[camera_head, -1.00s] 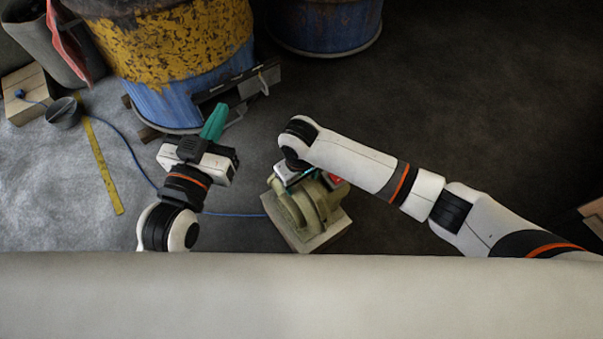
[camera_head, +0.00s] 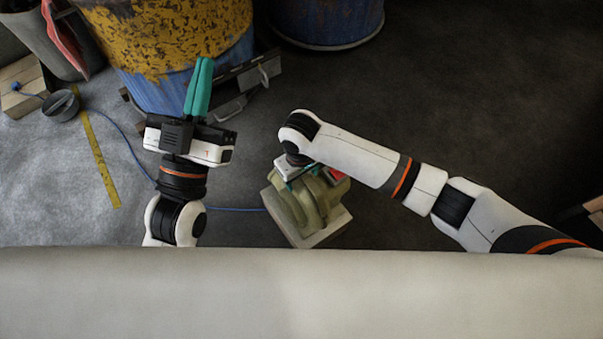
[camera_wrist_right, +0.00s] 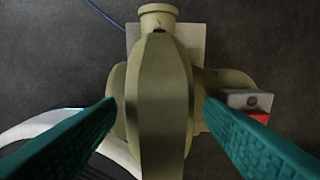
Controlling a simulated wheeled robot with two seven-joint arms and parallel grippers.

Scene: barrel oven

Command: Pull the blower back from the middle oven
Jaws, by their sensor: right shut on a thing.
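The blower (camera_head: 303,208) is olive-green with a rounded housing, on a pale base plate (camera_head: 327,230) on the floor. My right gripper (camera_head: 293,172) is over its top; in the right wrist view its teal fingers (camera_wrist_right: 158,125) are on both sides of the blower housing (camera_wrist_right: 160,90). The blower's short round outlet points up in that view. My left gripper (camera_head: 200,62) is empty, its teal fingers together, in front of a yellow and blue barrel oven (camera_head: 180,50). A second blue barrel (camera_head: 325,22) stands behind; which is the middle oven I cannot tell.
A metal hatch with a handle (camera_head: 240,85) sits low at the yellow and blue barrel. A blue cord (camera_head: 128,145) runs along the floor to the blower. A dark pot (camera_head: 61,106) and yellow strip (camera_head: 100,165) lie left. Floor right of the blower is clear.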

